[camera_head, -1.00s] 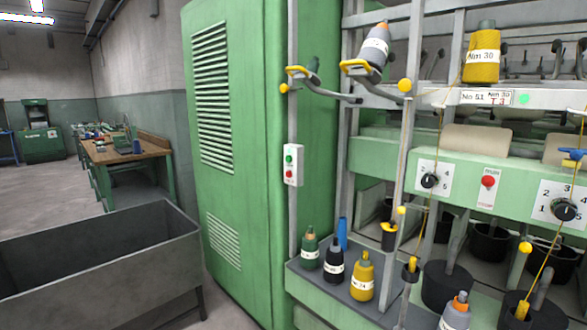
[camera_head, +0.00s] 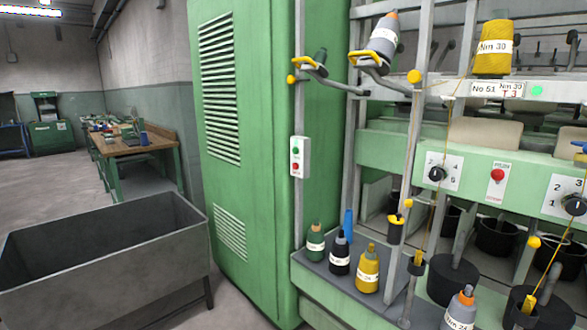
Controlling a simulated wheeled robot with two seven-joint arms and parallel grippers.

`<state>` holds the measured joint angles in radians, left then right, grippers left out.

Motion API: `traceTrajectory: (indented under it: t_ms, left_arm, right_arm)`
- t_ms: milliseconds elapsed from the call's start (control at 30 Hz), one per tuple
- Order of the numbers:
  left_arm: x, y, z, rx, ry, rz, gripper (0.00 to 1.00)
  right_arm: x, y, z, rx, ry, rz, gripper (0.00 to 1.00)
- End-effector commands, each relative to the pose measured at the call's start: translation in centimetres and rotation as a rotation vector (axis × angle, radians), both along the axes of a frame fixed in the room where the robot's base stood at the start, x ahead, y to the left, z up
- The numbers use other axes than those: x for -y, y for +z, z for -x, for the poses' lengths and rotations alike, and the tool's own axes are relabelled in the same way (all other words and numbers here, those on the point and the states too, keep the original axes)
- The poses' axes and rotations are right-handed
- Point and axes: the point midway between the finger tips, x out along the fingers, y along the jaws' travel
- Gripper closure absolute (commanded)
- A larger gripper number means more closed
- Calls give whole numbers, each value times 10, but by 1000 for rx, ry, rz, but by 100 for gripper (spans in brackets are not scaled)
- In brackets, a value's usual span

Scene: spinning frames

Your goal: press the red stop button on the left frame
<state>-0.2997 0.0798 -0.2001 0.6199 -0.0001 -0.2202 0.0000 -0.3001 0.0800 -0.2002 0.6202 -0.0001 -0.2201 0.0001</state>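A small white switch box (camera_head: 299,157) is fixed to a thin upright post beside the tall green cabinet. It carries a green button (camera_head: 296,150) above a red button (camera_head: 296,167). Another red button (camera_head: 497,175) sits on a white plate on the green rail at the right, between two black rotary knobs (camera_head: 437,174). The frames do not label which frame is the left one. Neither of my grippers shows in the head view.
A grey metal bin (camera_head: 110,255) stands at the lower left. The green cabinet (camera_head: 270,120) rises in the middle. Several yarn cones, including a yellow one (camera_head: 368,272), stand on a grey shelf. A workbench (camera_head: 135,150) is farther back, with open floor near it.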

Motion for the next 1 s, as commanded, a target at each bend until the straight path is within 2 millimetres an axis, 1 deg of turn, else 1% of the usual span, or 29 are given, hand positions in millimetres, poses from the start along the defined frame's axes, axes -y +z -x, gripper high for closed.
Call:
traceTrajectory:
  t_ms: [33, 67, 100, 1000]
  left_arm:
    - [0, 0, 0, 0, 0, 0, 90]
    - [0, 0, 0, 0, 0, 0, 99]
    - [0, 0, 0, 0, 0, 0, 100]
    - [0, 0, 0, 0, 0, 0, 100]
  right_arm:
    - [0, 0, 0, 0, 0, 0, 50]
    - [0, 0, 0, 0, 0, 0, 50]
    - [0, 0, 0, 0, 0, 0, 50]
    - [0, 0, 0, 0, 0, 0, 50]
